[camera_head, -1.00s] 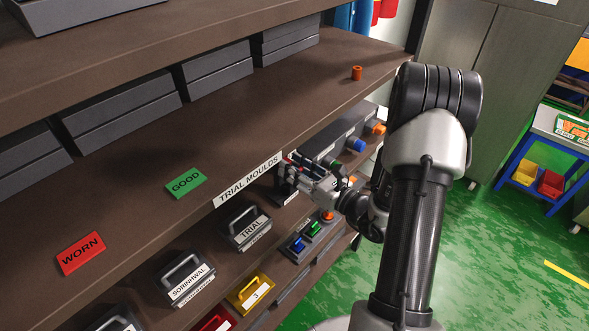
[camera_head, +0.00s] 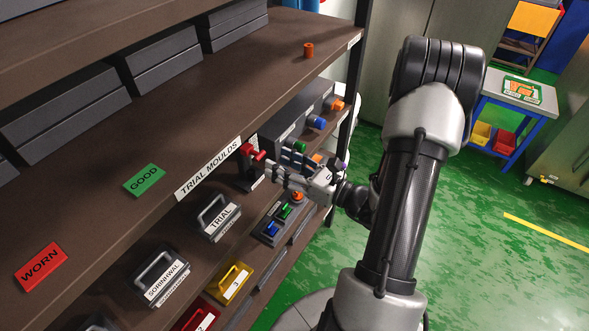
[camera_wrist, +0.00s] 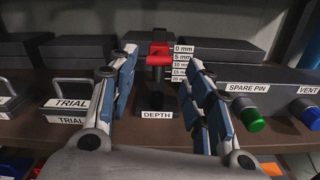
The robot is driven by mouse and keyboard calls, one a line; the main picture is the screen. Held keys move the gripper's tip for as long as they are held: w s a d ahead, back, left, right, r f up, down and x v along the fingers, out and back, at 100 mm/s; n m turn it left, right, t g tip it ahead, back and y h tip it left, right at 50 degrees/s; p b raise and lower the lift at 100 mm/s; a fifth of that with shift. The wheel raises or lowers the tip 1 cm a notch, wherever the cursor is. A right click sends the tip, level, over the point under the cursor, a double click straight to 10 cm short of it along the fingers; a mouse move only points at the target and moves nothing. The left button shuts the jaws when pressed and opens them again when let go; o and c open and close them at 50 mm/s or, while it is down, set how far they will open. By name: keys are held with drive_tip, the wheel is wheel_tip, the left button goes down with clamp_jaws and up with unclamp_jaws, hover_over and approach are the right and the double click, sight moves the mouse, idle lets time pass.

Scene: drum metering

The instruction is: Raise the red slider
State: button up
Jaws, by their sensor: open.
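The red slider (camera_wrist: 159,55) sits near the top of a dark upright post labelled DEPTH (camera_wrist: 156,114), beside the 0 mm and 5 mm marks of a scale (camera_wrist: 183,62). It also shows in the head view (camera_head: 252,154) on the lower shelf. My gripper (camera_wrist: 162,64) is open, with one finger on each side of the post in the wrist view. In the head view my gripper (camera_head: 279,170) is just in front and to the right of the slider, seemingly apart from it. Nothing is between the fingers that I can see held.
To the right are the SPARE PIN box with a green knob (camera_wrist: 247,114) and a blue knob (camera_wrist: 305,112). The TRIAL mould (camera_head: 217,215) stands to the left. The shelf above (camera_head: 205,130) overhangs the post. A small button panel (camera_head: 277,226) lies below.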

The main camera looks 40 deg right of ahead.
drive_tip(key=v, duration=0.4)
drive_tip(key=shift+a, duration=0.15)
idle(0.4)
